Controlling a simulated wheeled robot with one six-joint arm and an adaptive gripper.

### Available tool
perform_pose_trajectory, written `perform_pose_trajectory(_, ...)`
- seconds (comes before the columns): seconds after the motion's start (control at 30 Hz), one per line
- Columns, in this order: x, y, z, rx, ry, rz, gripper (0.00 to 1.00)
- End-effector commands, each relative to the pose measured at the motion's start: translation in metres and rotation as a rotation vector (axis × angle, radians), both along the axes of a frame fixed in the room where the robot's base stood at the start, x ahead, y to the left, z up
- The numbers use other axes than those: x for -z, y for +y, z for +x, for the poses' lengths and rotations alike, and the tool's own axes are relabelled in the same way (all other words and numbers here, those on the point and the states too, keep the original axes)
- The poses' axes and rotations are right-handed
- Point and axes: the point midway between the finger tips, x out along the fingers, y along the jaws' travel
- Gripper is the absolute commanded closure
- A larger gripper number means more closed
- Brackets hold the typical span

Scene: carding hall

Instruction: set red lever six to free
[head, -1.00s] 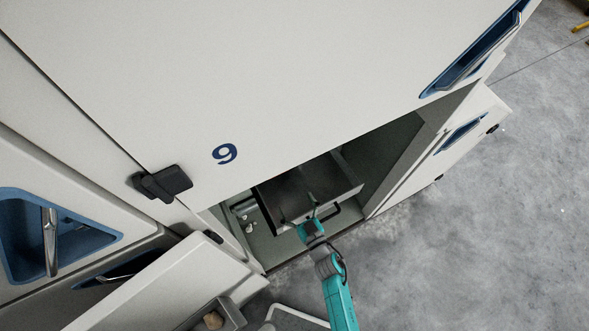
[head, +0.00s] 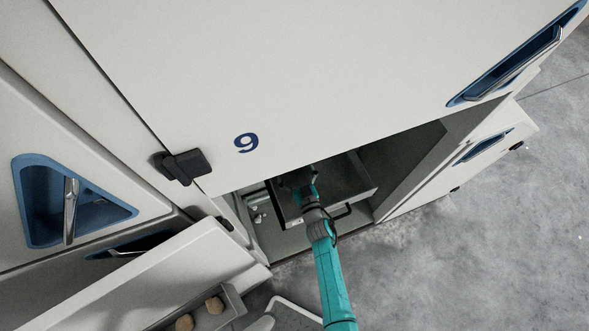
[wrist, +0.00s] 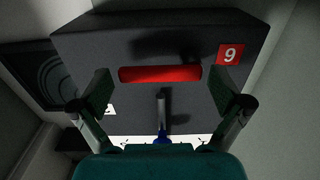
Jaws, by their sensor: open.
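A red lever bar (wrist: 160,74) lies crosswise on a dark grey box (wrist: 190,45) in the wrist view. Beside it is a red label (wrist: 231,54) that reads 9 as seen in this view; I cannot tell if it is upside down. A grey rod with a blue end (wrist: 161,125) shows below the bar. My gripper (wrist: 162,88) is open, with one finger at each end of the bar; contact cannot be told. In the head view my gripper (head: 298,180) is inside the open cabinet at the dark box (head: 352,185), and the red bar is not visible there.
An open white flap (head: 170,275) lies at lower left, near a tray (head: 236,302) with brownish lumps. A dark panel with curved marks (wrist: 40,75) is at left. Grey floor (head: 480,240) is clear at right.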

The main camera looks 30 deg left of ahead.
Motion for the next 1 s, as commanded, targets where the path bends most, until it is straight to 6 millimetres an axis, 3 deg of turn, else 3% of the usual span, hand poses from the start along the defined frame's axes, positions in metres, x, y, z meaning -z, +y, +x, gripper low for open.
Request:
perform_pose_trajectory(0.2,-0.0001,0.0002,0.0002,0.000,0.000,0.000,0.00)
perform_pose_trajectory(0.27,-0.0001,0.0001,0.0001,0.000,0.000,0.000,0.12)
perform_pose_trajectory(0.5,-0.0003,-0.0001,0.0006,0.001,0.000,0.000,0.72)
perform_pose_trajectory(1.0,0.0040,-0.0002,0.0017,0.002,0.103,0.093,0.74)
